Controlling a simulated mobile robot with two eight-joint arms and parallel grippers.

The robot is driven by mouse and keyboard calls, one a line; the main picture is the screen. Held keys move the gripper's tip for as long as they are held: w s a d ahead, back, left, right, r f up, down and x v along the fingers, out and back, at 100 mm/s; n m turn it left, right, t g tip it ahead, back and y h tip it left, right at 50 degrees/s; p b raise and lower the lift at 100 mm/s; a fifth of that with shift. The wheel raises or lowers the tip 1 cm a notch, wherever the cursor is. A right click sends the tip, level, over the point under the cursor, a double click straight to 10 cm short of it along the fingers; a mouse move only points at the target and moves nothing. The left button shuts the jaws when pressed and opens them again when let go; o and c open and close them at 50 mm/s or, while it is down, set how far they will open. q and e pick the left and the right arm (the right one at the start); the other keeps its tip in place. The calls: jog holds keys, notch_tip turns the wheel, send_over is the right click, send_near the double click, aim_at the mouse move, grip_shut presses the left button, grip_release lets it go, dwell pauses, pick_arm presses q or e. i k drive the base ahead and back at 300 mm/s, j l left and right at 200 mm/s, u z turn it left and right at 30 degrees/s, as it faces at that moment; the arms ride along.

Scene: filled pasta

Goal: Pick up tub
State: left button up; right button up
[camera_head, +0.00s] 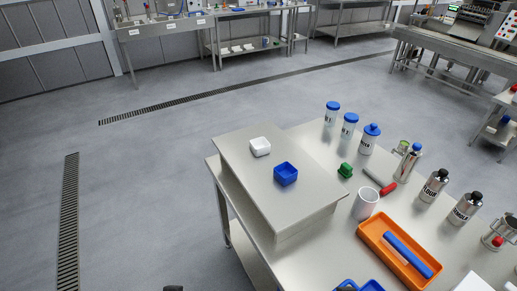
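A small open blue tub (286,174) stands upright on the raised steel shelf (245,172) at the left end of the steel table. A small white tub (260,147) stands just behind it and to its left, apart from it. No gripper touches either one. A small dark tip (173,289) shows at the bottom edge, left of the table; it may be part of my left gripper, but too little shows to tell its state.
On the lower table stand several blue-capped bottles (350,123), a green item (345,170), a white cup (365,203), an orange tray (376,226) with a blue item, and steel shakers (434,185). A blue object (370,287) is cut off at the bottom. The floor left is clear.

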aim_at(260, 146)
jog(key=i+j+z, duration=0.4)
jog(key=j, duration=0.25)
jog(key=j+z, duration=0.15)
jog(key=j, duration=0.2)
jog(key=i+j+z, duration=0.2)
jog(key=j, duration=0.2)
jog(key=i, duration=0.45)
